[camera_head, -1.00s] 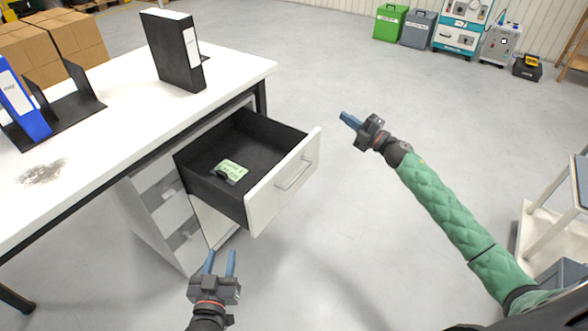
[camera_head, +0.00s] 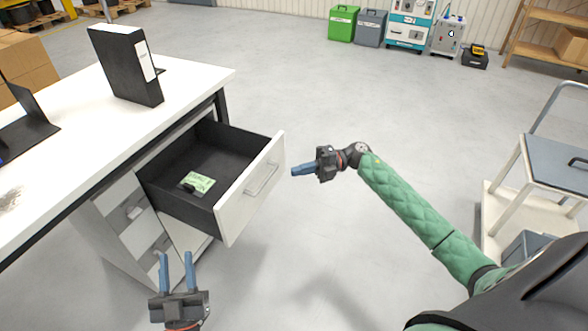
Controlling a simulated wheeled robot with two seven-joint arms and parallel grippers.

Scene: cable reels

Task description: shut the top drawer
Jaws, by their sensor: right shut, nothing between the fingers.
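The top drawer (camera_head: 232,205) of the white cabinet under the desk is pulled far out. Its dark inside holds a green-and-white packet (camera_head: 198,182) with a small black item (camera_head: 190,191) beside it. A bar handle (camera_head: 263,178) is on its white front. My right gripper (camera_head: 295,171) is shut and empty, just to the right of the drawer front's far end, its tips pointing left with a small gap seen between. My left gripper (camera_head: 176,258) is open and empty, below and in front of the drawer, its fingers pointing up in the picture.
The white desk (camera_head: 95,135) stands over the cabinet (camera_head: 105,225), with a black binder (camera_head: 125,65) on top. A trolley (camera_head: 505,190) stands at the right. The floor between is clear. Bins and machines line the far wall.

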